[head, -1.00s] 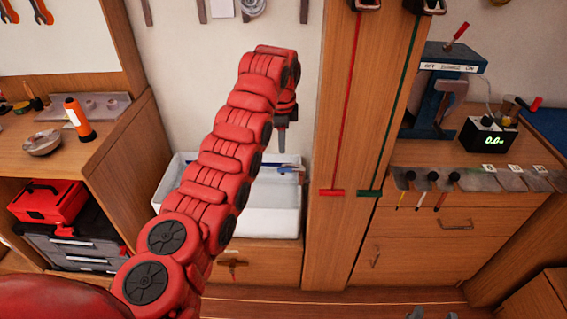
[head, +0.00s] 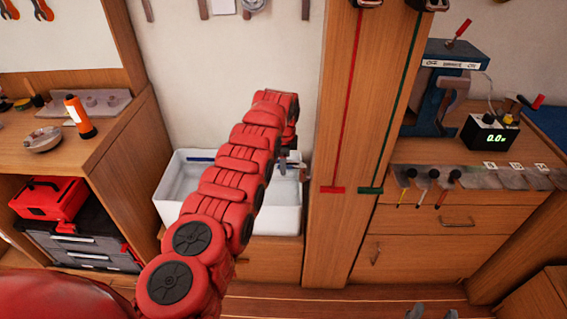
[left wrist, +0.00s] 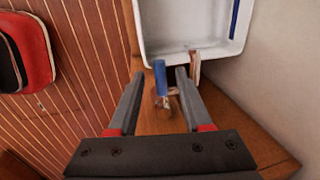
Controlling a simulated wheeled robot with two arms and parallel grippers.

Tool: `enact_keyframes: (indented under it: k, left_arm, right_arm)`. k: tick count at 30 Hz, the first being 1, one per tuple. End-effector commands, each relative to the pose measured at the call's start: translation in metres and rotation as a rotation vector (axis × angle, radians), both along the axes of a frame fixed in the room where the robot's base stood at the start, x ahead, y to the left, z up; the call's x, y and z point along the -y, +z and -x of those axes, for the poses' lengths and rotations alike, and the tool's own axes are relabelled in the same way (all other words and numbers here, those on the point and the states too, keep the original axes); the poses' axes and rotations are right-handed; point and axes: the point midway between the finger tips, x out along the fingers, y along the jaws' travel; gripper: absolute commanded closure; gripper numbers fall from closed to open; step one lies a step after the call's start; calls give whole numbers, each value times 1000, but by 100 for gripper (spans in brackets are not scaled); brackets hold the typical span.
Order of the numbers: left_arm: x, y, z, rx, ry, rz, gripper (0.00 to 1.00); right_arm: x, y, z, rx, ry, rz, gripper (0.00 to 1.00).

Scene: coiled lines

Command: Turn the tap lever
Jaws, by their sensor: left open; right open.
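The tap's blue lever (left wrist: 160,78) stands up between the fingertips of my left gripper (left wrist: 160,75) in the left wrist view. The fingers are open, with a gap on each side of the lever. A small metal part (left wrist: 163,101) shows just below the lever. A pale brownish piece (left wrist: 195,68) is beside the right finger, at the basin's edge. In the head view my red left arm hides most of the left gripper and the tap. Two grey tips of my right gripper (head: 432,313) show at the bottom edge, apart and empty.
The white basin (head: 178,205) stands against the wall under my left arm, with a wooden post (head: 335,225) close on its right. A meter (head: 490,134) stands on the right bench.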

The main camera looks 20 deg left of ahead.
Motion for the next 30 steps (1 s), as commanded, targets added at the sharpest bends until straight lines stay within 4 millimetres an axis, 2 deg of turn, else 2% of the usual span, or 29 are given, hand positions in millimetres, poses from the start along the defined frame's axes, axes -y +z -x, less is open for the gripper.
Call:
enact_keyframes:
  k: [3,9,12,30]
  left_arm:
    - [0,0,0,0,0,0,51]
    - [0,0,0,0,0,0,87]
    - [0,0,0,0,0,0,100]
    - [0,1,0,0,0,0,100]
  right_arm:
    - [0,0,0,0,0,0,50]
    - [0,0,0,0,0,0,50]
    - [0,0,0,0,0,0,50]
    - [0,0,0,0,0,0,50]
